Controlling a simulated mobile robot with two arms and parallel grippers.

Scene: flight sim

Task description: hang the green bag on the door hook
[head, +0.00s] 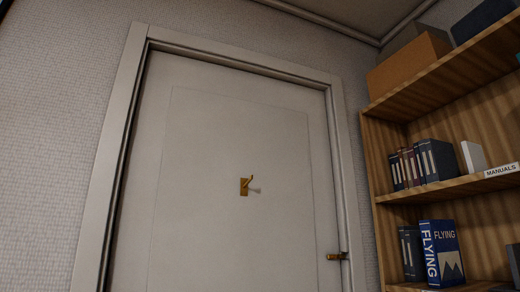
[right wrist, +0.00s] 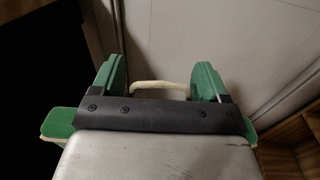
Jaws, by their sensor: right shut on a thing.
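The brass door hook (head: 246,186) is fixed to the middle of the white door (head: 230,130) in the head view, and nothing hangs on it. My right gripper (right wrist: 160,66) shows in the right wrist view with two green fingers standing apart. A cream loop, seemingly the bag's handle (right wrist: 160,85), spans between the fingers, and the gripper is shut on it. The body of the green bag cannot be made out; it is hidden behind the gripper. Neither gripper shows in the head view, and my left gripper is not in view.
A wooden shelf (head: 440,190) with several binders, a cardboard box (head: 407,62) and a blue FLYING book (head: 441,252) stands right of the door. The door face around the hook is clear.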

